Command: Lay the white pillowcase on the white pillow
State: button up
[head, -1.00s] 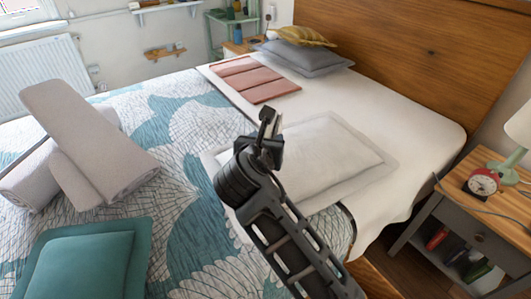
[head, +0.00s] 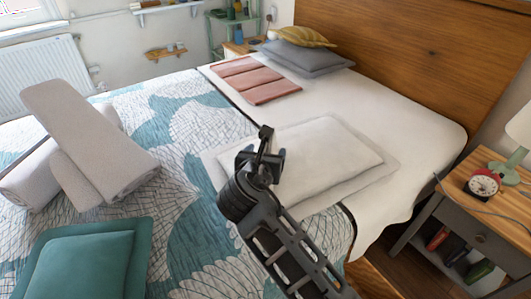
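The white pillow (head: 384,176) lies flat on the bed, its pale border showing around a whiter raised rectangle. This rectangle looks like the white pillowcase (head: 325,150) lying flat on the pillow, though white on white makes the two hard to tell apart. My gripper (head: 266,150) is over the left part of the pillow and hides some of its near left side. Its fingers are seen from behind and small, so their opening is unclear. No cloth is seen hanging from them.
Folded pink cloth (head: 250,80) and a grey pillow (head: 305,60) with a mustard cushion (head: 306,36) lie at the back. Rolled grey bedding (head: 90,140) and a teal cushion (head: 85,262) are at left.

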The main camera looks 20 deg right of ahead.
jog(key=shift+o, duration=0.2)
jog(key=shift+r, duration=0.1)
jog(key=v, duration=1.2)
jog(key=s+d+f+m+y, duration=0.1)
jog(key=s+f+m+y, duration=0.1)
jog(key=s+f+m, duration=0.35)
jog(key=s+d+f+m+y, duration=0.1)
jog(key=s+f+m+y, duration=0.15)
jog(key=s, duration=0.55)
jog(key=s+d+f+m+y, duration=0.1)
jog(key=s+f+m+y, duration=0.1)
jog(key=s+f+m, duration=0.4)
jog(key=s+d+r+m+t, duration=0.1)
jog(key=s+d+r+m, duration=0.4)
jog(key=s, duration=0.5)
jog(key=s+d+r+m+t, duration=0.1)
jog(key=s+d+r+m, duration=0.3)
jog(key=s+r+m, duration=0.6)
jog(key=shift+d+m+t, duration=0.3)
jog(key=shift+d+m, duration=0.1)
jog(key=shift+m, duration=0.4)
